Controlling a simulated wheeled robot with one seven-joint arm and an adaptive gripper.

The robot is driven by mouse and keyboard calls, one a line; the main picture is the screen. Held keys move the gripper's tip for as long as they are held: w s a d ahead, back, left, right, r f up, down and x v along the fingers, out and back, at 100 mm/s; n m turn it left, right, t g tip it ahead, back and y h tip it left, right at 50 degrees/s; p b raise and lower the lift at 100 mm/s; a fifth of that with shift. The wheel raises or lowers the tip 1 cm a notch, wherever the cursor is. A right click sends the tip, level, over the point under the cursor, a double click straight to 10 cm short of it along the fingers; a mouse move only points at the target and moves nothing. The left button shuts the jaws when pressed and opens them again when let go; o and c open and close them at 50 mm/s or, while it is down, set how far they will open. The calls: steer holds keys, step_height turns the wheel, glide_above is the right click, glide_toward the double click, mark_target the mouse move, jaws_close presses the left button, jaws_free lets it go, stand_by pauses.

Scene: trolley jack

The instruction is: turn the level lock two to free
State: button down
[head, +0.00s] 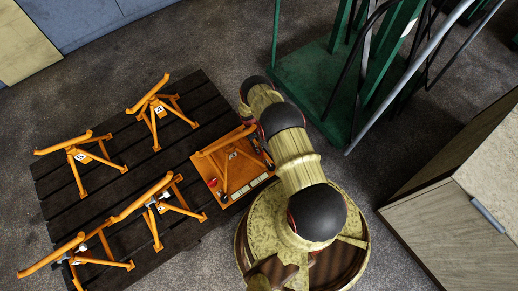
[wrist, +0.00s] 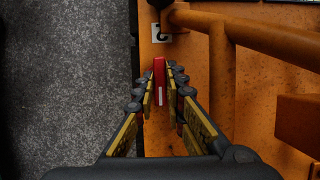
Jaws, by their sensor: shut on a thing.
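In the wrist view a small red lever (wrist: 159,68), the level lock, stands out from an orange plate (wrist: 190,90), just below a white label (wrist: 161,33) that reads like a 2. My gripper (wrist: 160,85) is shut on the red lever, with a fingertip on each side of it. The lever's lower part and pivot are hidden between the fingers. In the head view the orange unit (head: 210,183) sits at the right edge of the dark slatted pallet.
Several orange stands, among them one at the back (head: 157,108), stand on the dark pallet (head: 110,168). An orange tube (wrist: 222,80) runs close right of my fingers. A green frame (head: 315,85) stands behind, and a wooden cabinet (head: 430,225) is at right.

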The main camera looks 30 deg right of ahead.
stand_by(0.4)
steer(key=c, duration=1.8)
jaws_free()
steer(key=shift+c, duration=0.2)
